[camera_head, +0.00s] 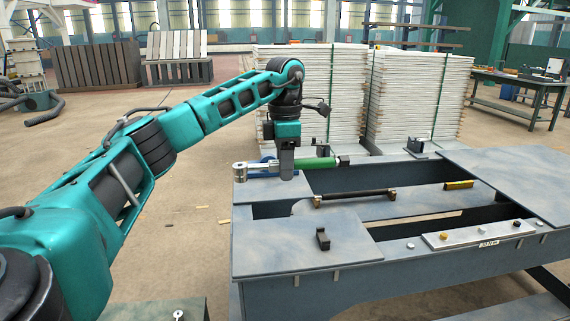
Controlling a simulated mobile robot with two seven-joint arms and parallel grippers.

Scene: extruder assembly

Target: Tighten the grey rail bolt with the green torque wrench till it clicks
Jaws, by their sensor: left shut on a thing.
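My left gripper (287,175) points down at the back left corner of the blue-grey frame table. It is shut on the green torque wrench (318,163), whose green handle runs right to a dark end. A silver round piece (240,171) and a blue piece (263,170) show left of the gripper; I cannot tell how they join the wrench. A pale rail (480,235) with a small label lies at the table's front right. My right gripper is out of view.
A black bar with brass ends (355,196) and a brass cylinder (459,185) lie on the table's middle strip. A small black block (322,239) stands on the front left plate (285,250). Stacked white panels (415,95) stand behind.

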